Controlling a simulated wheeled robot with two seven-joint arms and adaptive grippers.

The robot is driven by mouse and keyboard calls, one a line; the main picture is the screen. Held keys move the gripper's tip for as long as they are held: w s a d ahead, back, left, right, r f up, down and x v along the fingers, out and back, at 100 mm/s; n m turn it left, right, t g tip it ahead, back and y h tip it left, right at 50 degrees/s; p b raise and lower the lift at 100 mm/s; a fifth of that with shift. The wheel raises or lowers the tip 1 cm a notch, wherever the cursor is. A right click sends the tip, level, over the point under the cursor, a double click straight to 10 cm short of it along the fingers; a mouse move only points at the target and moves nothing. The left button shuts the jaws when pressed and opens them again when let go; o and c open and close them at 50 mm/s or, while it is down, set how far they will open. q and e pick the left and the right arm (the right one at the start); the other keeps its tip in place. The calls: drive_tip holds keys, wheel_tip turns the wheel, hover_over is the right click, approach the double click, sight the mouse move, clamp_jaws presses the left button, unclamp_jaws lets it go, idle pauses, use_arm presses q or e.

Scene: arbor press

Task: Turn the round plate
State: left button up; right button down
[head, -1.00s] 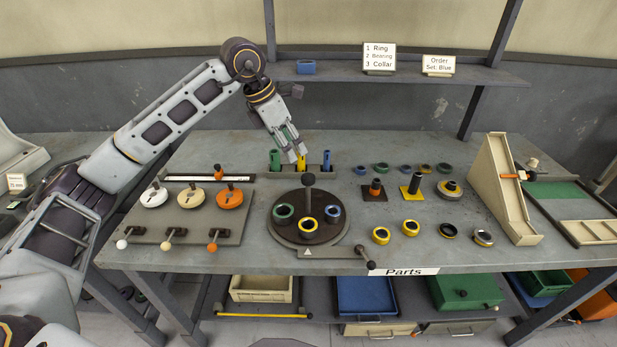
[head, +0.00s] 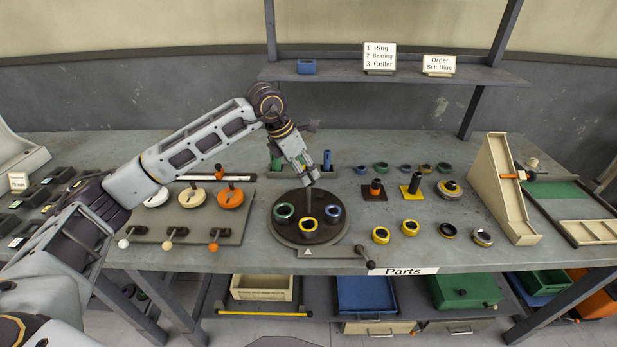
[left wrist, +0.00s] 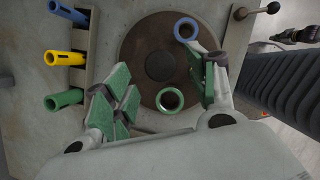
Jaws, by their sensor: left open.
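The dark round plate (head: 330,228) lies flat on the table. It carries a green ring (head: 284,212) at left, a yellow ring (head: 307,225) at front and a blue ring (head: 333,212) at right. The yellow ring is hidden there. My right gripper is out of view.
A rack of coloured tubes (left wrist: 77,60) stands close behind the plate. A lever with a dark ball (head: 370,264) sticks out at the front. A board with coloured discs (head: 205,225) is at left. Loose rings (head: 411,228) and posts are at right.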

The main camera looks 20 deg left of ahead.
sight(309, 176)
use_arm(q)
drive_tip(key=x, duration=0.3)
drive_tip(key=shift+w+d+f, duration=0.1)
drive_tip(key=shift+d+f, duration=0.05)
drive_tip(key=shift+f, duration=0.4)
drive_tip(key=shift+d+f, duration=0.1)
drive_tip(key=shift+f, duration=0.05)
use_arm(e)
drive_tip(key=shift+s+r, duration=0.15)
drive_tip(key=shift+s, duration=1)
